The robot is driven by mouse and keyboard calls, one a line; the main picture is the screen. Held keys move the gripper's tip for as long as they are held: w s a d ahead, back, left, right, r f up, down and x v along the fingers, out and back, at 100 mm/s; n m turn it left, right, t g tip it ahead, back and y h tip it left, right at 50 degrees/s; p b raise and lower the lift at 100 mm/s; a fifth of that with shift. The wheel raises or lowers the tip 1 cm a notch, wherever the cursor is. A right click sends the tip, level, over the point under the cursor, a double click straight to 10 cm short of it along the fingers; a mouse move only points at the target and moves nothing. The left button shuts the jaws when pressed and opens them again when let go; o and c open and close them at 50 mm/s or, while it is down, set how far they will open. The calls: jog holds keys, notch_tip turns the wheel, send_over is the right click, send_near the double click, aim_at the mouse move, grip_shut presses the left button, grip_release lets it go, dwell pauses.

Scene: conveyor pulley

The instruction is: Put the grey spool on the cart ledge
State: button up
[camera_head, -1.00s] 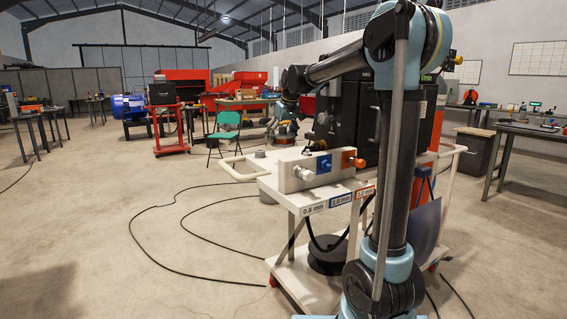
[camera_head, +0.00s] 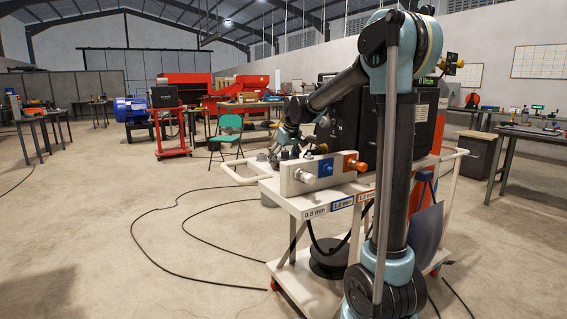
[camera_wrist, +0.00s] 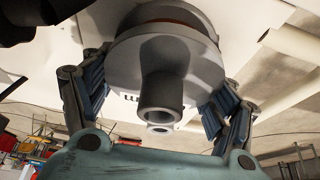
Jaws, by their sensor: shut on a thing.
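The grey spool (camera_wrist: 165,65) fills the upper middle of the wrist view, its round flange and hollow hub facing the camera. My gripper (camera_wrist: 160,85) has a finger on each side of the spool and is shut on it. In the head view my gripper (camera_head: 284,146) is low over the far left end of the white cart, behind the control block. The spool is small there and hard to tell from the fingers. The cart (camera_head: 300,207) has a white top; which part is the ledge is unclear.
The block with white, blue and orange knobs (camera_head: 323,171) stands on the cart's near edge. A dark machine (camera_head: 347,118) stands behind it. A white handle rail (camera_head: 238,177) sticks out at left. Black cables lie on the floor. A green chair (camera_head: 227,135) stands beyond.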

jog(key=o, duration=1.7)
jog(key=shift+c, duration=0.2)
jog(key=v, duration=1.2)
